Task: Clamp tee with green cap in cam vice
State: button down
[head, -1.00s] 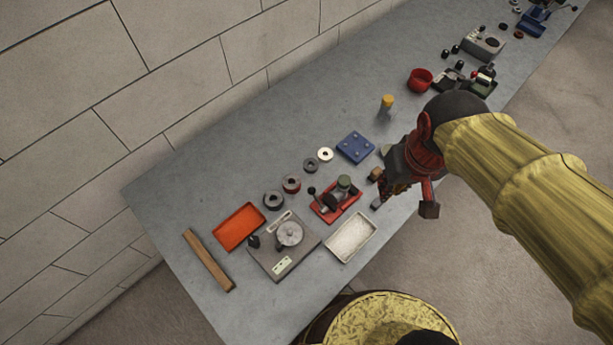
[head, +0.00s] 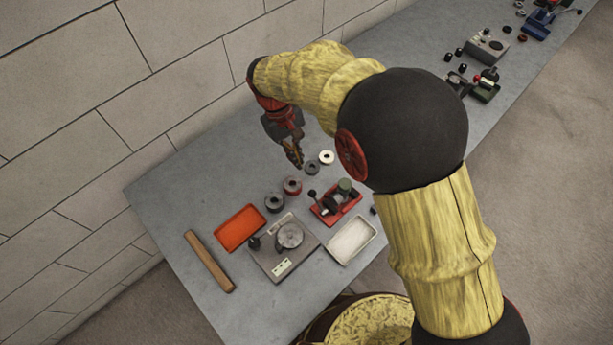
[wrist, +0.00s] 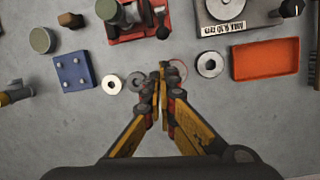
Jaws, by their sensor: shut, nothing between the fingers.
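The red cam vice (head: 336,206) stands on the bench, with a black-knobbed lever. A green-topped cylindrical piece (head: 344,186) stands at the vice; whether it is clamped is unclear. The vice is cut off at the top of the wrist view (wrist: 126,34). Another round piece with a dull green top (wrist: 42,40) stands on the bench left of the vice in the wrist view; my arm hides it in the head view. I cannot tell which is the tee. My gripper (head: 298,164) is shut and empty above the ring row, away from the vice; its closed fingertips also show in the wrist view (wrist: 160,70).
A blue plate (wrist: 75,72), brown piece (wrist: 71,20) and yellow-capped fitting (wrist: 15,96) lie left in the wrist view. An orange tray (head: 240,228), dial device (head: 283,250) and white tray (head: 351,240) are near.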

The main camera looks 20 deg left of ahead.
aim_at(341, 193)
jog(key=b+x, duration=0.1)
jog(key=x, duration=0.4)
jog(key=b+x, duration=0.1)
jog(key=x, duration=0.4)
jog(key=shift+s+d, duration=0.25)
jog(key=shift+s+d+r, duration=0.1)
jog(key=shift+d+r, duration=0.1)
jog(key=shift+r, duration=0.1)
jog(key=shift+s+d+r+t+y, duration=0.1)
jog(key=shift+d+r+t+y, duration=0.2)
jog(key=shift+y, duration=0.4)
jog(key=s+d+r+t+y+b, duration=0.2)
jog(key=s+d+y+b, duration=0.3)
jog(key=d+b, duration=0.4)
jog(key=shift+d+r+t, duration=0.25)
jog(key=shift+r+t, duration=0.15)
jog(key=shift+r, duration=0.45)
dwell(0.5)
